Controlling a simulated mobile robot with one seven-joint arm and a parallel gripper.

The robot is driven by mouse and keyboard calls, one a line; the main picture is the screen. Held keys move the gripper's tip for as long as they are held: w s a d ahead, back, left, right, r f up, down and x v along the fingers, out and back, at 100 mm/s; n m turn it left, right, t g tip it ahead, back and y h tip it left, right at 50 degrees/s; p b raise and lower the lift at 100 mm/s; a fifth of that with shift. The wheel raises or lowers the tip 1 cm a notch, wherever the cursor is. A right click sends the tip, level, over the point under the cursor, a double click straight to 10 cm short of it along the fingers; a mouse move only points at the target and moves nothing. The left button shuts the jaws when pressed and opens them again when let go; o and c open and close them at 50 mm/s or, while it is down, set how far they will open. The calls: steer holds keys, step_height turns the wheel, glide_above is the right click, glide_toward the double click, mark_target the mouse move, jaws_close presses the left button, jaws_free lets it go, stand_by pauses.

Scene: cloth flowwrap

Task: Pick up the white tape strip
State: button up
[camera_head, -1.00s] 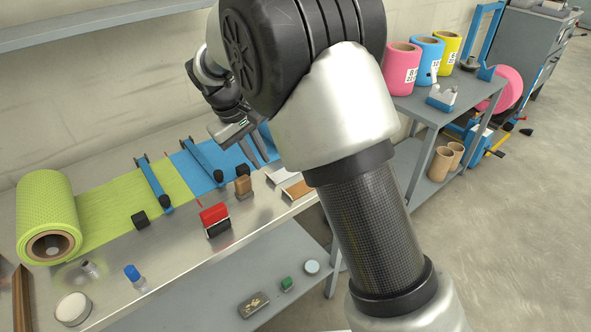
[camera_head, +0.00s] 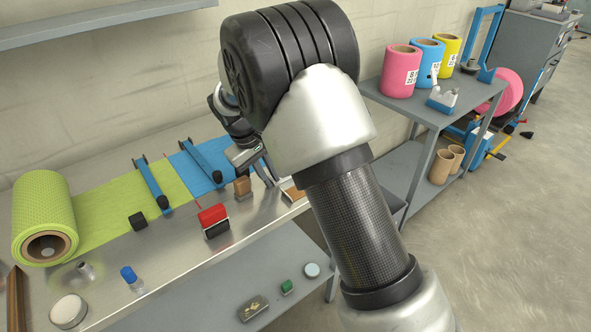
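My gripper (camera_head: 267,176) is low over the right part of the steel table, beyond the big arm links. Its two fingers point down and look apart, with nothing visible between them. A small white piece (camera_head: 286,184), which may be the white tape strip, shows just right of the fingertips. It is partly hidden by the gripper and arm, and I cannot tell whether the fingers touch it. A brown strip or pad (camera_head: 294,193) lies beside it near the table's front edge.
A brown block (camera_head: 242,186), a red-and-black block (camera_head: 213,220) and a black cube (camera_head: 138,220) stand on the steel table (camera_head: 180,255). Green cloth (camera_head: 110,205) and blue cloth (camera_head: 205,180) lie behind, under blue bars (camera_head: 152,185). A grey shelf (camera_head: 437,112) holds rolls at right.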

jaws_close()
steer(key=shift+r, duration=0.1)
